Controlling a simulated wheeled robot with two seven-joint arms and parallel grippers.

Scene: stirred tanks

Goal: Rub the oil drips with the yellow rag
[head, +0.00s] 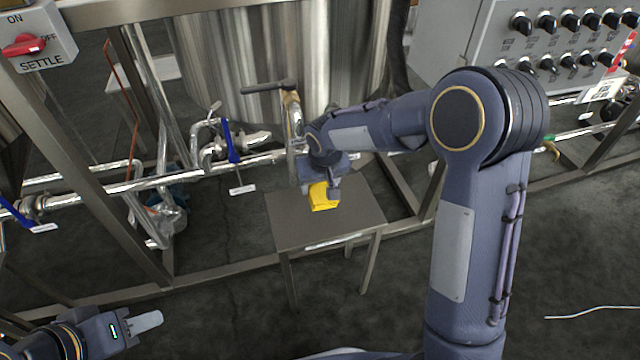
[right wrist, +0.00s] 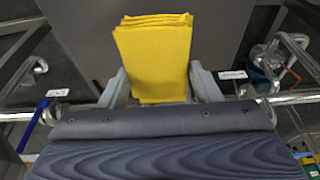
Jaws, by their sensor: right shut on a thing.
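The yellow rag (head: 322,197) is folded into a block and held by my right gripper (head: 320,190) over the small metal stand (head: 290,226). In the right wrist view the rag (right wrist: 155,55) sits between the two fingers of the right gripper (right wrist: 160,88). I cannot tell whether the rag touches the stand's top. My left gripper (head: 148,320) is low at the left, away from the stand, and its finger gap does not show. I cannot make out any oil drips in either view; the rag and arm hide part of the stand's top.
A large steel tank (head: 280,60) stands behind the stand. Pipes with a blue-handled valve (head: 230,142) run across at the left. A control panel (head: 560,40) with several black knobs is at the upper right. Floor in front is open.

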